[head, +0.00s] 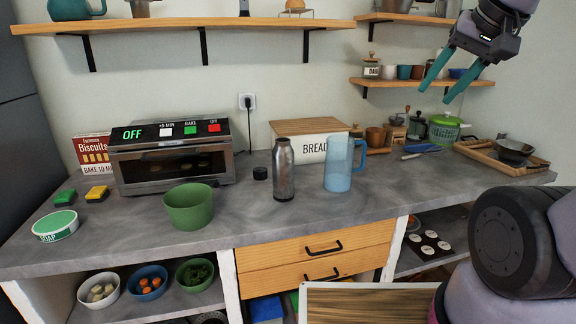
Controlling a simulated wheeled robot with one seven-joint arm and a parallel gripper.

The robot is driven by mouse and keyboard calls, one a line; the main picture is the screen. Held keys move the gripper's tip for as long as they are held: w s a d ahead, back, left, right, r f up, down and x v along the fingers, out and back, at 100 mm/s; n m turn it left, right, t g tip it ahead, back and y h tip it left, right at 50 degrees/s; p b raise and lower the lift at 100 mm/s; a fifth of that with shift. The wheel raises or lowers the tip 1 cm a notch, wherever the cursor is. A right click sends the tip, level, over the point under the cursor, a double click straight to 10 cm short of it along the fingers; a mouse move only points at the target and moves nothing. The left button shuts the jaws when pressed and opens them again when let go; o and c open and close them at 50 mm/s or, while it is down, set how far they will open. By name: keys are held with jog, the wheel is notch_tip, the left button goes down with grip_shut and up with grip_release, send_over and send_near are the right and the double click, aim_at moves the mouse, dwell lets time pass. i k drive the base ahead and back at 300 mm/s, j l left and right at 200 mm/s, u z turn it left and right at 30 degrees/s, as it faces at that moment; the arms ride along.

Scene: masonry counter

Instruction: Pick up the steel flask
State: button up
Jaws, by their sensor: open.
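The steel flask (283,172) stands upright on the grey counter (240,219), near its front edge at the middle of the head view. It is a grey metal cylinder with a narrower neck. My gripper (434,95) is high at the upper right, in front of the wall shelves and well away from the flask. Its two teal fingers are spread apart with nothing between them.
A clear blue pitcher (338,166) stands close right of the flask. A green bowl (189,207) and an oven (171,163) stand to its left, with a bread box (300,148) behind. A wooden tray (487,159) holds a dark bowl at the right.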

aim_at(283, 153)
jog(key=i+j+z, duration=0.1)
jog(key=j+z, duration=0.6)
jog(key=j, duration=0.15)
jog(key=j+z, duration=0.35)
jog(key=k+j, duration=0.05)
jog(key=j, duration=0.05)
